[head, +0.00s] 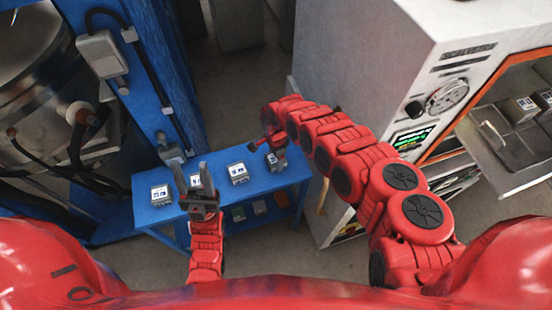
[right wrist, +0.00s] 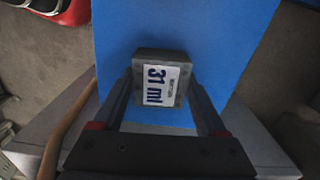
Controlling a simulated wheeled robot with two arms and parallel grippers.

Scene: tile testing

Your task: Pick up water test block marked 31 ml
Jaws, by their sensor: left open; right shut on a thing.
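The water test block marked 31 ml (right wrist: 150,62) is a grey block with a white label in the right wrist view. It sits between the two fingers of my right gripper (right wrist: 160,84), which is shut on it, over the blue table (right wrist: 180,25). In the head view my right gripper (head: 273,146) is at the right end of the table, with the block partly hidden below it. My left gripper (head: 193,180) is open, pointing up over the table's left half, in front of a similar block.
Other labelled grey blocks stand on the blue table, one at the left (head: 161,196) and one in the middle (head: 238,174). A large grey machine (head: 345,75) with a dial and open drawer stands at right. A blue post (head: 160,70) and metal tank stand at left.

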